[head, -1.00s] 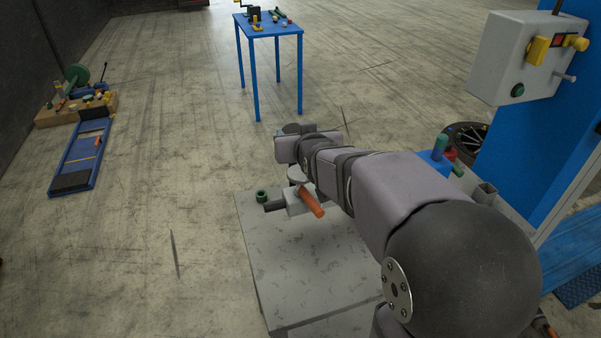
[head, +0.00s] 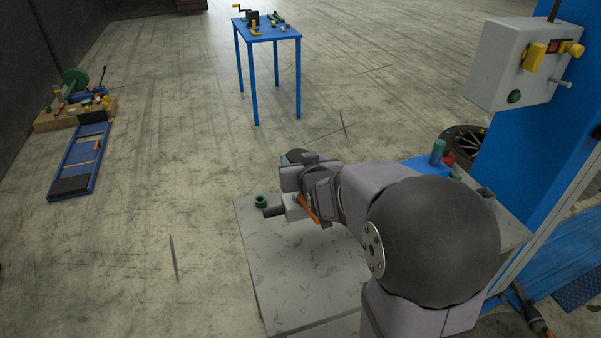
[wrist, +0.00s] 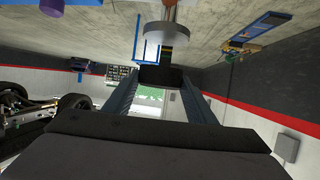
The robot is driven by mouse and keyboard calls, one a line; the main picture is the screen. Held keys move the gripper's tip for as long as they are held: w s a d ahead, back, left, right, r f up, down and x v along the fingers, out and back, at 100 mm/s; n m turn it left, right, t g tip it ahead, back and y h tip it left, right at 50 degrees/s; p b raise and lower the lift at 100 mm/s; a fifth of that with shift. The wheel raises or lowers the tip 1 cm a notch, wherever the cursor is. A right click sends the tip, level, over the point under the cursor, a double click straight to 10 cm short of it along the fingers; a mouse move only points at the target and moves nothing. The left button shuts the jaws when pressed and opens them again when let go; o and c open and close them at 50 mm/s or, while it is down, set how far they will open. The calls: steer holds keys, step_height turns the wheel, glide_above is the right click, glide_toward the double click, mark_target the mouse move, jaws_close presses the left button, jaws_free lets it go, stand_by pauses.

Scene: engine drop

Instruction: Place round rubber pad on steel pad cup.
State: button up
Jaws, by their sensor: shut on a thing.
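My gripper (wrist: 163,88) reaches away from the camera in the wrist view, with its two fingers on either side of a black piece. It is shut on this piece, which I take to be the round rubber pad (wrist: 162,76), seen nearly edge-on. A grey round disc, apparently the steel pad cup (wrist: 167,35), shows just above the pad in the wrist picture, with an orange-brown part behind it. I cannot tell whether pad and cup touch.
In the head view, a grey bench (head: 295,265) stands below my arm, carrying a green ring (head: 260,201) and a partly hidden grey fixture (head: 292,208) with an orange handle (head: 308,208). A blue post (head: 550,130) with a control box (head: 515,65) stands at right. The bench's front top is clear.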

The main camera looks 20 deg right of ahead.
steer(key=shift+f+p, duration=0.35)
steer(key=shift+f, duration=1.7)
steer(key=shift+f, duration=0.2)
steer(key=o, duration=1.1)
steer(key=shift+c, duration=0.2)
steer(key=shift+r, duration=0.2)
steer(key=b+v, duration=0.2)
steer(key=v, duration=0.5)
steer(key=shift+s, duration=0.25)
